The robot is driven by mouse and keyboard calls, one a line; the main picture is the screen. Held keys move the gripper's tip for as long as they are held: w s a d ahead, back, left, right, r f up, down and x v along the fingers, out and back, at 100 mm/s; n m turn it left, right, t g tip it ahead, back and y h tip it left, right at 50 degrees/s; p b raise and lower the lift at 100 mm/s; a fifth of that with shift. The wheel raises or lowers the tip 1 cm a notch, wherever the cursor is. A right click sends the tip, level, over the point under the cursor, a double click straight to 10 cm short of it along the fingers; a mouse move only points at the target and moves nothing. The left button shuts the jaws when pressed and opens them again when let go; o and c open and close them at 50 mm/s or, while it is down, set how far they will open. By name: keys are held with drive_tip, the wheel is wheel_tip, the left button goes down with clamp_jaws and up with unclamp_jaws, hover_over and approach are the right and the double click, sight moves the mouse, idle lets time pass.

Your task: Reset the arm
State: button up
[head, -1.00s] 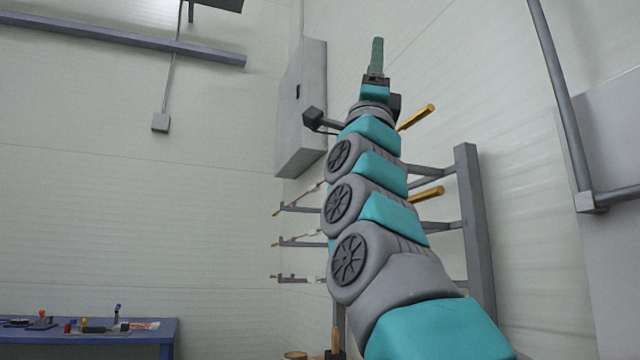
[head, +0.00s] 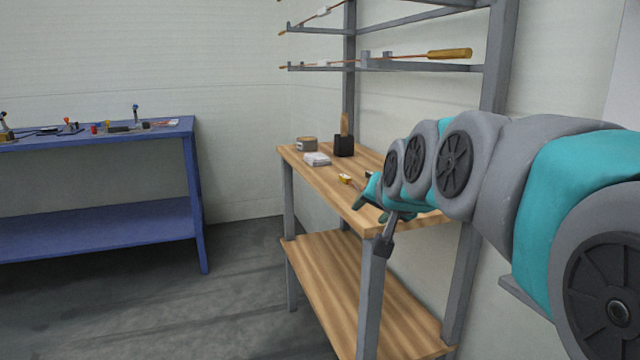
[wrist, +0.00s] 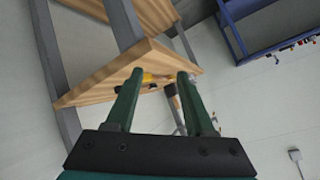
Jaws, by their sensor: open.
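My arm reaches in from the right of the head view, its links stretched toward the wooden workbench (head: 300,255). My gripper (wrist: 160,74) shows in the wrist view with its two green fingers apart and nothing between them that I can see held. In the head view, the gripper (head: 366,203) is small and partly hidden by the arm. It appears over or in front of the bench top's near edge; the exact gap cannot be told. A yellow-ended item (head: 345,179) lies on the bench top close by in the picture.
A black block with a wooden handle (head: 344,146), a round tin (head: 306,143) and a white stack (head: 316,159) stand on the bench top. Rack bars (head: 430,67) with rods are above. A blue table (head: 100,215) with small tools stands left. Floor between is clear.

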drive_tip(key=s+d+f+n+g+h, duration=0.1)
drive_tip(key=s+d+f+g, duration=0.15)
drive_tip(key=s+f, duration=0.6)
drive_tip(key=s+d+f+n+g, duration=0.1)
drive_tip(key=s+f+g, duration=0.3)
drive_tip(key=s+f, duration=0.45)
drive_tip(key=s+d+f+n+g, duration=0.1)
drive_tip(key=s+f+g, duration=0.2)
drive_tip(key=s, duration=0.6)
drive_tip(key=s+d+f+n+g, duration=0.1)
drive_tip(key=s+f+g, duration=0.2)
drive_tip(key=s+f, duration=0.4)
drive_tip(key=s, duration=0.3)
drive_tip(key=shift+h, duration=0.4)
drive_tip(key=shift+d, duration=0.1)
